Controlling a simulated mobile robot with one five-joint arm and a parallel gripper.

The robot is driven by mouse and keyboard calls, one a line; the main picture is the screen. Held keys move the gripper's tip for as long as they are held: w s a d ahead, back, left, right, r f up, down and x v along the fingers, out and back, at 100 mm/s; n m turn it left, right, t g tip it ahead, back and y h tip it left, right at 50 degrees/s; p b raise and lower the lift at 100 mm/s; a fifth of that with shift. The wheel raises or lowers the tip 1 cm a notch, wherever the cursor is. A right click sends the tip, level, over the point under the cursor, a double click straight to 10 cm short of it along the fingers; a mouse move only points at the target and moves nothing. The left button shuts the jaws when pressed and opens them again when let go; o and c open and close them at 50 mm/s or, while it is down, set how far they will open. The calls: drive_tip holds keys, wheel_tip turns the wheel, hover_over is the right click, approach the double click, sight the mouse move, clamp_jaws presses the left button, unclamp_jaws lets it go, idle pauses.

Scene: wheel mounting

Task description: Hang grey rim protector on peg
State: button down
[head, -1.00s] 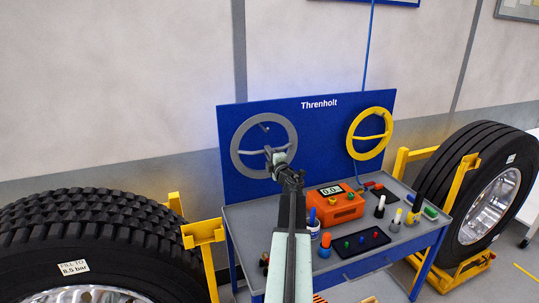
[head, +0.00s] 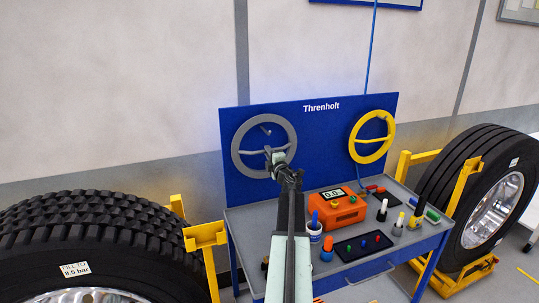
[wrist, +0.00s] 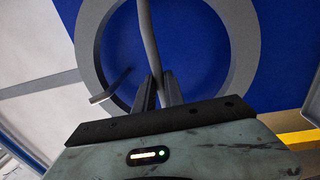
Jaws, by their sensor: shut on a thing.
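The grey rim protector (head: 237,146), a flat ring with a crossbar, is upright in front of the left half of the blue board (head: 327,157). My gripper (head: 277,158) is shut on its crossbar. In the wrist view the bar passes between the fingertips (wrist: 158,88), and the ring (wrist: 244,52) surrounds them. A grey peg (head: 266,131) shows through the ring's opening, above the crossbar in the head view. The peg also shows in the wrist view (wrist: 110,87), left of the fingers. I cannot tell whether the ring touches the board or rests on the peg.
A yellow ring (head: 388,126) hangs on the board's right side. Below is a grey bench top (head: 275,220) with an orange gauge box (head: 337,210), a black tray (head: 362,246) and bottles. Large tyres stand left (head: 100,228) and right (head: 470,165) in yellow frames.

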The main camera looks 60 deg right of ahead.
idle(0.3)
drive_tip(key=c, duration=1.3)
unclamp_jaws()
drive_tip(key=shift+c, duration=0.2)
drive_tip(key=v, duration=0.7)
drive_tip(key=shift+s+a+b, duration=0.25)
drive_tip(key=shift+s+b, duration=0.05)
drive_tip(key=shift+s, duration=0.05)
